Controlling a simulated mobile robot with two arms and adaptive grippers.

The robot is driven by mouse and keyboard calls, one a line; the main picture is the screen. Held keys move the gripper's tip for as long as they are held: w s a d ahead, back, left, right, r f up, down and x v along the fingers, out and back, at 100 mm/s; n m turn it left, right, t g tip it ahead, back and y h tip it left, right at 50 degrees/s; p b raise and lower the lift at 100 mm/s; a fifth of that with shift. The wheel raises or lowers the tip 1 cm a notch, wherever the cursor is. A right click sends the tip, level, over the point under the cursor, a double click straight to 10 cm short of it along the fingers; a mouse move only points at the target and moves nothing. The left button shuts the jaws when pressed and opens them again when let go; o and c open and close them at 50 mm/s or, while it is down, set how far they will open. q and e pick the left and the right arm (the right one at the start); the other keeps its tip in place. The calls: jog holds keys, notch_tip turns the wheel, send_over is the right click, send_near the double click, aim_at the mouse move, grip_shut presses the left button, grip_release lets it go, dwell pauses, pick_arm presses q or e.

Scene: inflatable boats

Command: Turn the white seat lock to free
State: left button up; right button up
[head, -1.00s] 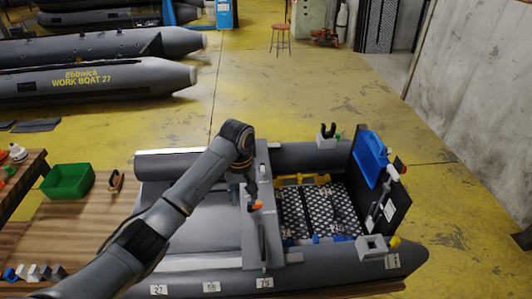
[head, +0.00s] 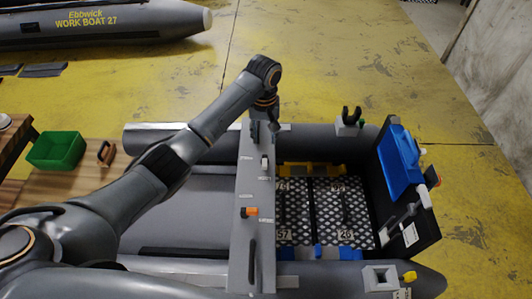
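The grey bench seat (head: 244,180) lies across the inflatable boat. On its top are a small white lock (head: 264,163) towards the far end and an orange lock (head: 249,212) nearer to me, with small labels beside them. Which way the white lock points is too small to tell. My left gripper (head: 274,126) points down over the far end of the seat, beyond the white lock and apart from it. Its fingers are small and dark, so I cannot tell whether they are open. My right gripper is not in view.
Black grid floor panels (head: 325,212) lie right of the seat. A blue container (head: 400,160) is at the dark transom (head: 415,215). A fork-shaped holder (head: 349,122) stands on the far tube. A green bin (head: 55,150) is on the wooden table at left.

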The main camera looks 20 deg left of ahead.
aim_at(265, 160)
pick_arm(q)
notch_tip(265, 160, down, 4)
jog(key=shift+s+r, duration=0.1)
jog(key=shift+s, duration=0.05)
jog(key=f, duration=0.6)
jog(key=shift+w+f+p, duration=0.2)
jog(key=shift+w+p, duration=0.05)
jog(key=shift+p, duration=0.1)
jog(key=shift+f, duration=0.7)
grip_shut()
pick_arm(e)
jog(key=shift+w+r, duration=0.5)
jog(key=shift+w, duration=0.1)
